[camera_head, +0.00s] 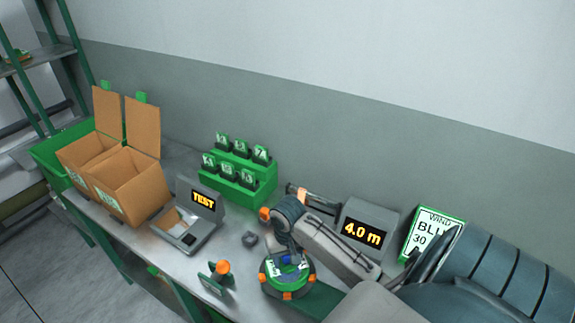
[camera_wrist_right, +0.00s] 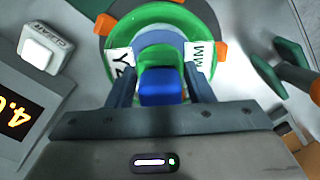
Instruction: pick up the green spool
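My right gripper (camera_head: 288,259) is right over the spool, pointing down. In the wrist view its fingers (camera_wrist_right: 160,85) stand apart, one on each side of the blue block. Whether they press on it I cannot tell. The gripper hides part of the spool in the head view. My left gripper is not in view.
A green stand with an orange knob (camera_head: 222,268) is close left of the spool. A display reading 4.0 m (camera_head: 363,232) is behind my right arm.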

